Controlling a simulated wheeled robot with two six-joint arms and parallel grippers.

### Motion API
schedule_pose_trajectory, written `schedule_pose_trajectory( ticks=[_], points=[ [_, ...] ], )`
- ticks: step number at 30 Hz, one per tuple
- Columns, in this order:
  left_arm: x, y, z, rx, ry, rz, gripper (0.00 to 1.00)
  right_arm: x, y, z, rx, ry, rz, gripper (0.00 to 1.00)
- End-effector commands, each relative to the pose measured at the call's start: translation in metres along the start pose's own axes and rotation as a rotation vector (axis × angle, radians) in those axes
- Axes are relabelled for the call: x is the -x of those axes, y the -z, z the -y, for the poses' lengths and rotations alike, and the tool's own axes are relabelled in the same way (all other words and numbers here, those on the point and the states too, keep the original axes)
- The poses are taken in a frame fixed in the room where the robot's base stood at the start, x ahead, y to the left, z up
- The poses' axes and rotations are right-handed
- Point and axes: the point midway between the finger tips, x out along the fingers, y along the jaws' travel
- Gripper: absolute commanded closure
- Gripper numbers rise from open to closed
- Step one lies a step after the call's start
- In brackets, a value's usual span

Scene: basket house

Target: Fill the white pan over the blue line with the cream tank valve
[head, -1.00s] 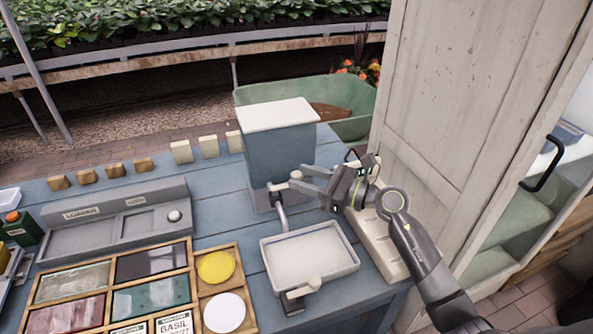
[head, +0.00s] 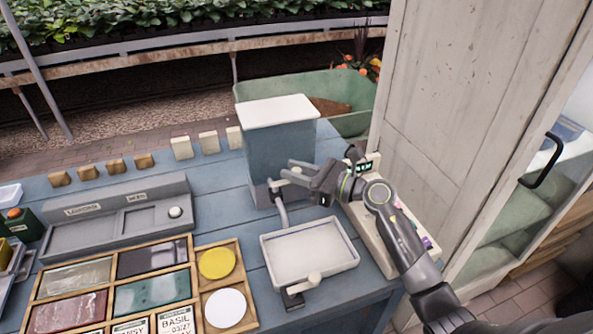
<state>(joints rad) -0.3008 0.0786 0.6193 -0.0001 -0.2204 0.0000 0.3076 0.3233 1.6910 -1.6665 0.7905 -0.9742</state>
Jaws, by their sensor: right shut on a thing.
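The white pan (head: 309,284) sits at the front right of the blue table, under the tank's grey spout (head: 281,212). Its inside looks pale, and I cannot make out a blue line or the water level. The grey-blue tank (head: 280,145) with a white lid stands behind it. The cream tank valve (head: 296,171) is low on the tank's front right, mostly hidden by my gripper. My right gripper (head: 290,174) is shut on the valve, reaching in from the right. My left gripper is out of view.
Another cream knob (head: 315,279) sits at the pan's front edge. A pale device with a lit display (head: 368,165) lies under my right arm. A wooden tray (head: 190,254) of coloured panels and a grey labelled tray (head: 85,240) lie left. A cabinet door (head: 465,100) stands right.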

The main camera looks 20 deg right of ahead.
Motion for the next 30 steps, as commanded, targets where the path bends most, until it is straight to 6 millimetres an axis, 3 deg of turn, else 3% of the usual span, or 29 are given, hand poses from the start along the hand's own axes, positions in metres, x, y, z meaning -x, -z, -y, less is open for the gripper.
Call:
schedule_pose_trajectory(
  ticks=[8, 21, 30],
  points=[
    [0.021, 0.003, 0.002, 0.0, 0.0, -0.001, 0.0, 0.003, -0.004, -0.004, -0.004, 0.071, 0.0, 0.99],
    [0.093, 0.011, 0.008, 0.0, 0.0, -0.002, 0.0, 0.011, -0.008, -0.018, -0.008, 0.381, -0.002, 0.99],
    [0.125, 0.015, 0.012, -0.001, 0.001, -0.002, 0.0, 0.014, -0.004, -0.027, -0.005, 0.576, -0.001, 0.99]
  ],
)
